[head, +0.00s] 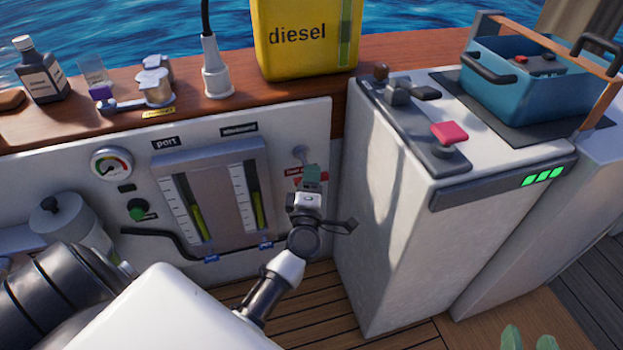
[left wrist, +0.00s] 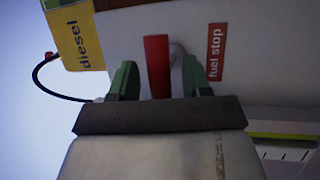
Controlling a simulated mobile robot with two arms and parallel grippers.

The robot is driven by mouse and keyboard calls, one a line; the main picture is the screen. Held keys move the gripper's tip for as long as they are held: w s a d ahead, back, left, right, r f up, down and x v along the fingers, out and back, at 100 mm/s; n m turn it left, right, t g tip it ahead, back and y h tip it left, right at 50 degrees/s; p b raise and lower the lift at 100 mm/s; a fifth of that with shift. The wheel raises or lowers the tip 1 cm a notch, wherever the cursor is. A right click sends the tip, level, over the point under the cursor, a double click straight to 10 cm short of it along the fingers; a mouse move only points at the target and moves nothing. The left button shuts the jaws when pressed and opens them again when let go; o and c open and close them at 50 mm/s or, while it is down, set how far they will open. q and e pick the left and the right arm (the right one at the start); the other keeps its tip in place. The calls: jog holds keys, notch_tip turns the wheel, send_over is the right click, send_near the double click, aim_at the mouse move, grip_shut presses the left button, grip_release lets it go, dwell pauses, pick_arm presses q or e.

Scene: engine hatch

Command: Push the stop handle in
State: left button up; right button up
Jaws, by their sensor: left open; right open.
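The stop handle is a red bar (left wrist: 157,66) in the left wrist view, next to a red "fuel stop" label (left wrist: 217,52). My left gripper (left wrist: 158,78) is open, with one green finger on each side of the red bar and a gap showing on both sides. In the head view my left gripper (head: 312,174) is at the right end of the white panel and mostly hides the handle. How far the handle stands out from the panel cannot be told. My right gripper (head: 527,334) shows only its green fingertips, apart and empty, at the bottom right edge.
The white panel (head: 285,125) carries a gauge (head: 112,166), a green knob (head: 137,211) and two sight tubes. A white console (head: 385,230) stands close to the right of my left gripper. A yellow diesel can (head: 300,40) stands on the wooden ledge above.

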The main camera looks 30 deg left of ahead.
pick_arm(q)
jog(key=shift+w+a, duration=0.15)
jog(key=shift+w, duration=0.15)
grip_shut()
jog(key=w+a, duration=0.3)
jog(key=shift+a, duration=0.2)
jog(key=shift+a+r, duration=0.1)
jog(key=shift+r, duration=0.1)
jog(key=shift+c, duration=2)
grip_release()
jog(key=o, duration=0.4)
jog(key=shift+f, duration=0.1)
